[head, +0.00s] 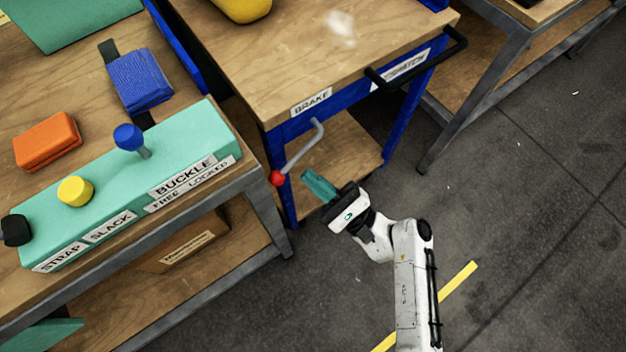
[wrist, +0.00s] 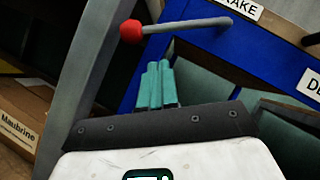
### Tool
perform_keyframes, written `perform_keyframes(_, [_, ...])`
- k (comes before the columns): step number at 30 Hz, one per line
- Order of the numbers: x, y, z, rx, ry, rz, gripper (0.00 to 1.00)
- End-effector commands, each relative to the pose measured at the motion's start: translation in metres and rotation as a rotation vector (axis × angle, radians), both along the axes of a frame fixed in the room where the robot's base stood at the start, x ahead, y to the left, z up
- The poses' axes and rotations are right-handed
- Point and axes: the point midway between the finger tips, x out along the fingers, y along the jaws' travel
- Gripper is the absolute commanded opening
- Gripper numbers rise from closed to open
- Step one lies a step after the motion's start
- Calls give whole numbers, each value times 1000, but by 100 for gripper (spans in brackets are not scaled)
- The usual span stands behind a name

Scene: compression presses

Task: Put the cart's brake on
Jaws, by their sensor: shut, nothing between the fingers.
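The cart (head: 258,50) has a wooden top and a blue frame with a "BRAKE" label (head: 311,101) on its near edge. The brake lever (head: 302,149) is a grey bent rod below that label, ending in a red ball (head: 277,178) at its lower left. In the wrist view the rod (wrist: 190,24) runs left to the red ball (wrist: 131,32). My gripper (head: 308,177) has teal fingers, shut and empty, just right of the red ball in the head view. In the wrist view its fingers (wrist: 157,72) point up toward the rod, below it; a gap shows between them.
A workbench at left holds a teal panel (head: 120,185) with a blue knob and a yellow knob. Its grey leg (head: 268,215) stands close left of the lever. A black handle (head: 425,62) sticks out at the cart's right. Open floor (head: 520,230) lies right.

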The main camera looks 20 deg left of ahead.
Motion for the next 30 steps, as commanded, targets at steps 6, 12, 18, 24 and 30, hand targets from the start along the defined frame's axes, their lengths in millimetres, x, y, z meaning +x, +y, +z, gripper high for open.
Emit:
perform_keyframes(6, [-13, -42, -24, 0, 3, -6, 0])
perform_keyframes(12, [-22, -70, -40, -1, 2, -5, 0])
perform_keyframes(18, [-27, -83, -46, 1, 0, -2, 0])
perform_keyframes(24, [-28, -84, -47, 0, 0, -2, 0])
perform_keyframes(30, [-28, -84, -47, 0, 0, -2, 0])
